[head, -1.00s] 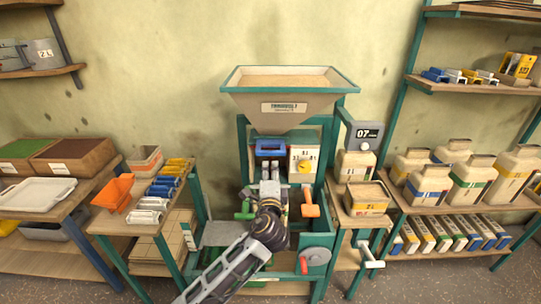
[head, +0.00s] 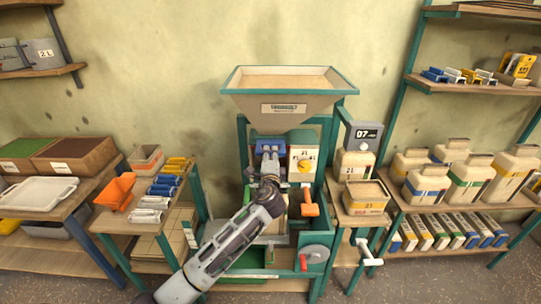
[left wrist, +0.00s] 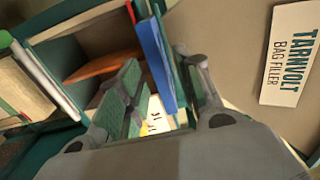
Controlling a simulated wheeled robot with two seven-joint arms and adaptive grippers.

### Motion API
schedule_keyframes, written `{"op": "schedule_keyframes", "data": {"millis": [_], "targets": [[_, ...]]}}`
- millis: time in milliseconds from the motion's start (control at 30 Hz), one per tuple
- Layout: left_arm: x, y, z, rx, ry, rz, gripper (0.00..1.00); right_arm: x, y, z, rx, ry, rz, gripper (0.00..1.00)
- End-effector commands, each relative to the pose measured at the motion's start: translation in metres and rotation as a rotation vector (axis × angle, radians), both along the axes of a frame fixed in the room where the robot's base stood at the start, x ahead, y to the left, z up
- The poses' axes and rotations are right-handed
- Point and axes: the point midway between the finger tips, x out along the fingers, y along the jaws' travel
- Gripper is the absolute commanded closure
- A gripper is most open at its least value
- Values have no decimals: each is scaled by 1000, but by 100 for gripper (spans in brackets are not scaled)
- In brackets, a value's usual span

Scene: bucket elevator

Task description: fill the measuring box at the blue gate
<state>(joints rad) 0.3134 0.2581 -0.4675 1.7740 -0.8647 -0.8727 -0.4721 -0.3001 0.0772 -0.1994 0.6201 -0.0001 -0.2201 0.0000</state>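The blue gate (head: 263,147) sits under the hopper (head: 290,105), at the machine's front. My left gripper (head: 269,150) is right in front of it and hides part of it. In the left wrist view the blue gate (left wrist: 156,62) shows as an upright blue plate between my two spread fingers (left wrist: 160,92). The plate lies close to the right finger, with a gap to the left one; no firm grip shows. I cannot tell for sure which thing is the measuring box; a pale part (head: 276,228) inside the frame is half hidden by my arm. My right gripper is out of view.
A red-handled crank wheel (head: 315,256) is lower right. A grain-filled box (head: 366,198) stands on the right side shelf. Blue, yellow and white pieces lie on the left table (head: 122,221).

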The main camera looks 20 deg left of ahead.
Motion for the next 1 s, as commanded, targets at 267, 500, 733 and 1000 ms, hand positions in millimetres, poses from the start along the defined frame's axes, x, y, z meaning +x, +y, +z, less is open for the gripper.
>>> {"op": "schedule_keyframes", "data": {"millis": [267, 500, 733, 1000], "targets": [[7, 2, 0, -1, 0, 0, 65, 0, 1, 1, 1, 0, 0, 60], [7, 2, 0, -1, 0, 0, 68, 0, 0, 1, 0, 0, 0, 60], [7, 2, 0, -1, 0, 0, 97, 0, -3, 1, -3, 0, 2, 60], [7, 2, 0, -1, 0, 0, 100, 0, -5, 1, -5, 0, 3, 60]]}}
